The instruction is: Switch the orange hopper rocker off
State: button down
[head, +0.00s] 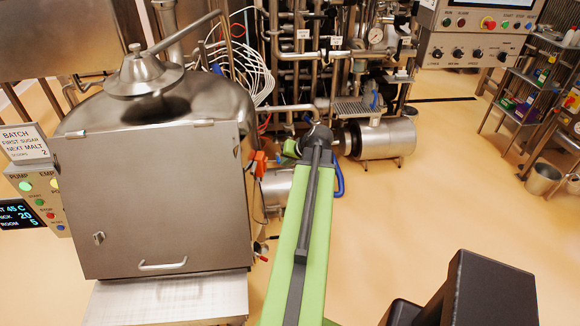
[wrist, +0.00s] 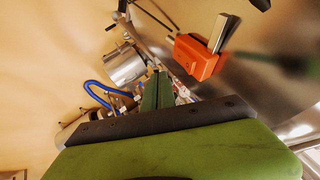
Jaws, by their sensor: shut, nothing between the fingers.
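The orange hopper rocker (head: 257,160) sits at the right side of the steel hopper cabinet (head: 155,195). In the wrist view it is an orange box (wrist: 196,57) with a grey paddle (wrist: 222,34) standing out of it, tilted. The picture does not tell me which position is off. My gripper (wrist: 157,86) is shut and empty, its green fingers below and left of the orange box, apart from it in the picture. In the head view, a green part of my gripper (head: 291,148) shows just right of the rocker; my arm hides some of it.
A control box with lit buttons (head: 45,195) and a batch sign (head: 25,143) stand left of the hopper. Pipework (head: 330,60) and a steel motor (head: 385,137) lie behind my arm. A blue hose (wrist: 97,91) hangs nearby. Open floor (head: 430,210) lies to the right.

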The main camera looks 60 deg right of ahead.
jog(key=shift+w+a+f, duration=0.15)
jog(key=shift+w+f, duration=0.05)
jog(key=shift+w, duration=0.6)
jog(key=shift+w+a+f, duration=0.1)
jog(key=shift+w+f, duration=0.05)
jog(key=shift+w, duration=0.7)
jog(key=shift+w+a+f, duration=0.15)
jog(key=shift+w+f, duration=0.05)
jog(key=shift+w, duration=0.6)
